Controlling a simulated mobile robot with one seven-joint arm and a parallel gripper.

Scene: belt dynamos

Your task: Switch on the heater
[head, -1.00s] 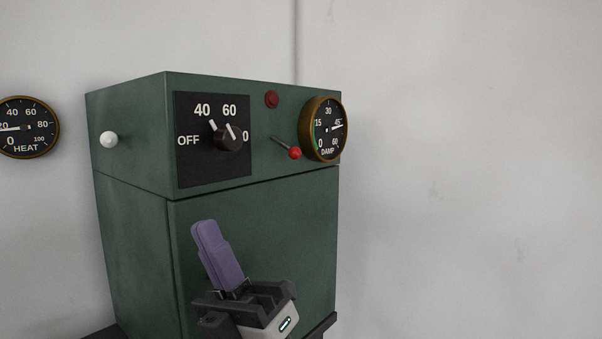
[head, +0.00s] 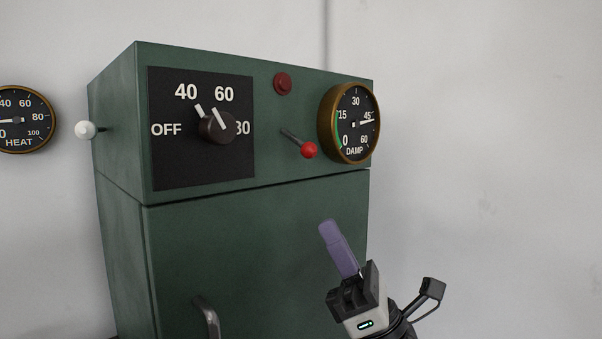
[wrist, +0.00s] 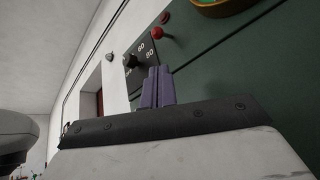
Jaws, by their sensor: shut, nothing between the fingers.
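The heater is a green cabinet (head: 250,240) in front of a pale wall. Its front has a black dial knob (head: 217,127) on a panel marked OFF, 40, 60 and 80, with white marks pointing up around 40 and 60. Right of it, a red-balled lever (head: 309,150) sticks out, slanting down and right, below a dark red lamp (head: 283,84). A white knob (head: 86,130) sits on the left side. My gripper (head: 327,228) is shut and empty, its purple fingers pointing up, below the lever and apart from it. The wrist view shows the fingers (wrist: 158,85) near the dial knob (wrist: 131,62).
A brass DAMP gauge (head: 350,123) sits right of the lever, its needle near 45. A HEAT gauge (head: 25,120) hangs on the wall at left, its needle pointing left. A metal handle (head: 207,317) protrudes from the lower front. Right of the cabinet is bare wall.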

